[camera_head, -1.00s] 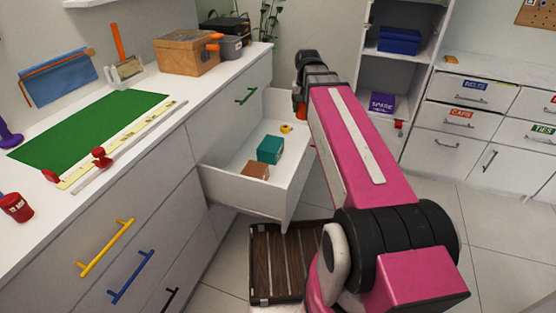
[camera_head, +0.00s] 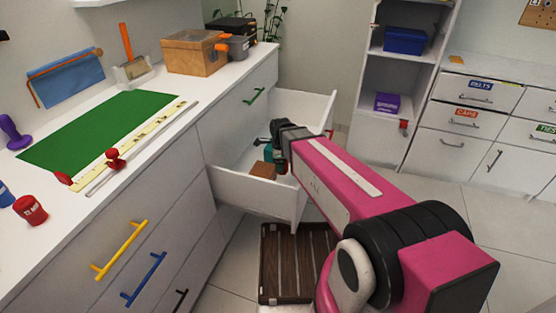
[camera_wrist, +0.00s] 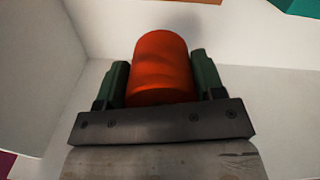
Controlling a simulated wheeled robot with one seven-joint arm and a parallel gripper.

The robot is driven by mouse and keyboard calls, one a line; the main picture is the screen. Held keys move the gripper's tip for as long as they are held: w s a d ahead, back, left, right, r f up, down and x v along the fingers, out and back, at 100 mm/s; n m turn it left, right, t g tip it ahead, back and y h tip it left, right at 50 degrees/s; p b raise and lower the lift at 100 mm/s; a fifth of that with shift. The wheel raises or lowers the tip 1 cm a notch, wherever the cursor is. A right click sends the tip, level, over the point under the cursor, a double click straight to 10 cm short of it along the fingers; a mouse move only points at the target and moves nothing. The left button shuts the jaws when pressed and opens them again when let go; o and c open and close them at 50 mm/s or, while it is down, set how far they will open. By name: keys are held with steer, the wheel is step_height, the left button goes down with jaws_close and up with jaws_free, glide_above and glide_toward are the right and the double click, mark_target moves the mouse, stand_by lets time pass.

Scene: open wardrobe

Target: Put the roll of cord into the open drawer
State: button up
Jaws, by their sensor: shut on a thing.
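The orange-red roll of cord (camera_wrist: 161,52) stands out in the wrist view between the two dark green fingers of my gripper (camera_wrist: 160,78), which is shut on it. In the head view my gripper (camera_head: 281,160) is over the inside of the open white drawer (camera_head: 254,192), and my arm hides much of it and most of the roll. The wrist view shows pale drawer surfaces around the roll. I cannot tell whether the roll touches the drawer floor.
In the drawer are a brown block (camera_head: 262,170) and a teal box, which shows at the top right of the wrist view (camera_wrist: 298,5). The white counter (camera_head: 150,140) is to the left.

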steer(key=shift+s+a+f+m, duration=0.15)
steer(key=shift+a+f+m, duration=0.2)
steer(key=shift+f, duration=5.15)
steer(key=shift+f, duration=0.15)
steer(key=o, duration=1)
step_height(320, 180, up, 12)
steer(key=shift+r, duration=0.2)
